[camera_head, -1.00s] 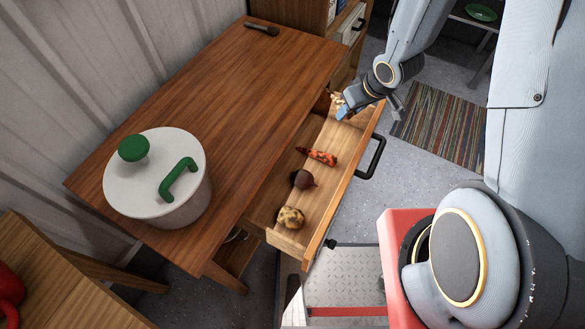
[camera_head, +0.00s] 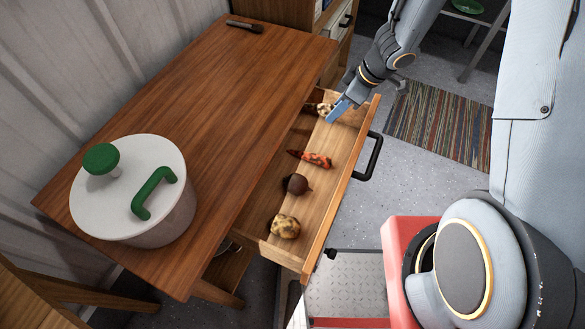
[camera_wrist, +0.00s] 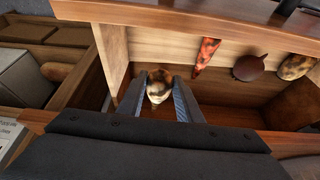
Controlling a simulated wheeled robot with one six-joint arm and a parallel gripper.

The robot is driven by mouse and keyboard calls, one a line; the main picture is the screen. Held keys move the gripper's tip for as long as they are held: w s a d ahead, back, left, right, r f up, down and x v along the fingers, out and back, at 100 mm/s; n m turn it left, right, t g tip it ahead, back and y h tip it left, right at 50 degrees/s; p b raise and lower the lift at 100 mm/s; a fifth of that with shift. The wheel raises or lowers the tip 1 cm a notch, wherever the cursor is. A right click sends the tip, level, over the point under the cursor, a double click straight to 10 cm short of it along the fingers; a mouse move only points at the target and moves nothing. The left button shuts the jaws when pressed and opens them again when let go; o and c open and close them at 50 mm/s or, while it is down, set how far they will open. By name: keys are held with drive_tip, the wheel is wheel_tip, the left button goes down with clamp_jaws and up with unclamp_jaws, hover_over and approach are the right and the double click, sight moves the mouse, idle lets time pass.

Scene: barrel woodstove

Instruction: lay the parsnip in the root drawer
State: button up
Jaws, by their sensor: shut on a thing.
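The root drawer (camera_head: 330,196) stands pulled out from the wooden table. The parsnip (camera_head: 318,107), pale with dark patches, is at the drawer's far end; in the wrist view (camera_wrist: 158,86) it sits between the two fingers. My gripper (camera_head: 335,108) reaches down into that far end and is shut on the parsnip; the wrist view shows its fingers (camera_wrist: 161,95) on either side. The fingers hide part of the parsnip, and I cannot tell whether it touches the drawer floor.
Along the drawer lie an orange-red carrot-like root (camera_head: 316,160), a dark round root (camera_head: 296,184) and a speckled yellowish root (camera_head: 285,227). A white pot with green handles (camera_head: 150,205) stands on the table (camera_head: 215,120). A striped rug (camera_head: 440,125) lies on the floor.

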sight(327, 138)
wheel_tip(327, 138, down, 10)
drive_tip(key=shift+f+b, duration=0.1)
drive_tip(key=shift+b, duration=1.15)
drive_tip(key=o, duration=1)
drive_tip(key=shift+f, duration=0.1)
drive_tip(key=shift+o, duration=0.2)
